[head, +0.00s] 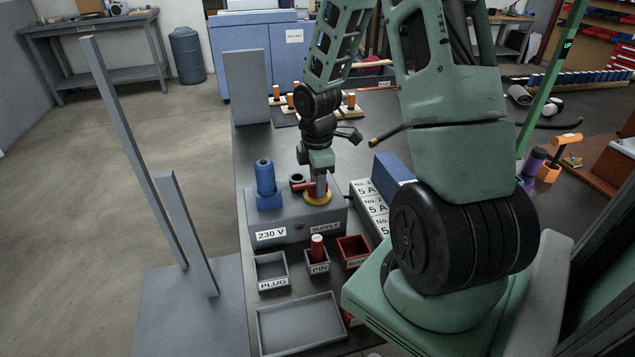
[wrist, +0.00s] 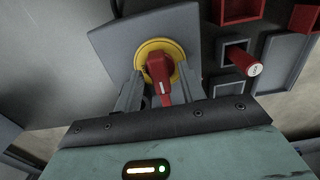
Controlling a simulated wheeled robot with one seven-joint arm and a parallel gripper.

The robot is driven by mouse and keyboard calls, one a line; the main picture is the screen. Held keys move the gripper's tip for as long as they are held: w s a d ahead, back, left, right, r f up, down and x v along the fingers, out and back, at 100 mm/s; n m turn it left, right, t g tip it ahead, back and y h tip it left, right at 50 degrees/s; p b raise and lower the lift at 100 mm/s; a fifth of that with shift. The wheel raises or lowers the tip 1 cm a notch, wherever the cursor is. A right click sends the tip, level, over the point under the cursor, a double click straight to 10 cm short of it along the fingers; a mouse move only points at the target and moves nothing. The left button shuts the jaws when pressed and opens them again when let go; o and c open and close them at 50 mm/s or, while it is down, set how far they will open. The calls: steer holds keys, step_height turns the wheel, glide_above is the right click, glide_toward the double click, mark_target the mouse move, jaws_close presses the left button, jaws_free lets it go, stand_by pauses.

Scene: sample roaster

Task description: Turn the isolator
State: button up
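The isolator is a red handle (wrist: 158,70) on a round yellow plate, set on a grey supply box (wrist: 112,42). In the wrist view the handle points down the picture, towards my gripper. In the head view the yellow plate (head: 317,199) shows on the box top (head: 285,222), marked 230 V and SUPPLY, with the handle partly hidden by my gripper. My gripper (wrist: 160,92) is over the isolator, with one grey finger on each side of the handle. A gap seems to show beside the handle, so the fingers look open; contact is unclear.
A blue plug-like part (head: 265,178) stands on the box, left of my gripper. In front are an empty PLUG tray (head: 271,270), a PIN holder (head: 317,267) with a red pin (head: 317,246), and a red bin (head: 352,251). Labelled fuse boxes (head: 373,207) stand close right.

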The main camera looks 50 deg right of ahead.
jaws_close()
steer(key=shift+m+p, duration=0.3)
steer(key=shift+m, duration=0.1)
steer(key=m+p, duration=0.1)
steer(key=m, duration=0.1)
steer(key=shift+r+m, duration=0.1)
steer(key=shift+m, duration=0.3)
steer(key=m+p, duration=0.2)
steer(key=m, duration=0.3)
steer(key=shift+m, duration=0.3)
steer(key=m+p, duration=0.2)
steer(key=m, duration=0.2)
steer(key=shift+m+p, duration=0.45)
steer(key=shift+m, duration=1.75)
